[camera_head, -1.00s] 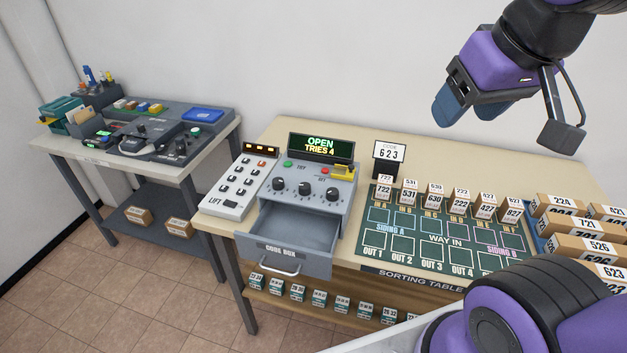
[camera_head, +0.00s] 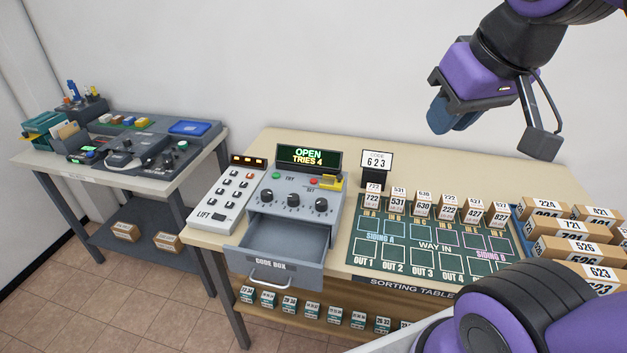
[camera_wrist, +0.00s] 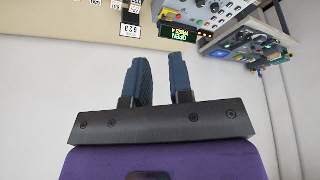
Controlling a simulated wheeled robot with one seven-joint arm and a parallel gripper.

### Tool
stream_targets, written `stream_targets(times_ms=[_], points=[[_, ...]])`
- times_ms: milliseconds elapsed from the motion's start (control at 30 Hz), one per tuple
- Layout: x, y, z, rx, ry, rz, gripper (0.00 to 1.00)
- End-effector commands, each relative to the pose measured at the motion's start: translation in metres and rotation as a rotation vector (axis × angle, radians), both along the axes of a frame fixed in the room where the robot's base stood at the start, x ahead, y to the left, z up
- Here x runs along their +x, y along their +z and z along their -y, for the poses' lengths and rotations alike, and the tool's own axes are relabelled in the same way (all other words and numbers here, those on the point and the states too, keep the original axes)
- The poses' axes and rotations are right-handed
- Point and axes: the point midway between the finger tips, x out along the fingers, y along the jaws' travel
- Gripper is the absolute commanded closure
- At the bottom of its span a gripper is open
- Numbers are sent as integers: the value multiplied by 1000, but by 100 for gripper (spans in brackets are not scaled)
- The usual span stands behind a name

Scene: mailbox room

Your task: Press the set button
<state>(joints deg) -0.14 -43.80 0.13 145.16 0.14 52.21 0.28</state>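The code box (camera_head: 336,223) stands on the sorting table with its drawer (camera_head: 272,264) pulled out and empty. A red button (camera_head: 313,181) sits on its top panel above the small word SET, with a yellow part (camera_head: 329,182) just right of it. A green button (camera_head: 276,175) labelled TRY is to the left, above three black knobs. The display (camera_head: 308,157) reads OPEN, TRIES 4. My gripper (camera_head: 442,117) is up in the air, right of the box and well apart from it. In the wrist view my gripper (camera_wrist: 158,82) has its two blue fingers apart with nothing between.
A LIFT keypad (camera_head: 232,199) adjoins the box on the left. A code card (camera_head: 376,160) reading 623 stands to the right, behind several small numbered boxes on a green sorting board (camera_head: 420,264). Numbered cartons (camera_head: 570,250) fill the right side. A side table (camera_head: 190,165) holds other devices.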

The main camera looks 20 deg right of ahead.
Motion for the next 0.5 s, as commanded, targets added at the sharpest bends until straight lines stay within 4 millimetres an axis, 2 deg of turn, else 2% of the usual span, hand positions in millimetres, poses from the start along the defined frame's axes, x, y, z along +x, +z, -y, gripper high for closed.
stream_targets(times_ms=[33, 67, 100, 500], points=[[0, 0, 0, 0, 0, 0, 91], [0, 0, 0, 0, 0, 0, 97], [0, 0, 0, 0, 0, 0, 100], [0, 0, 0, 0, 0, 0, 100]])
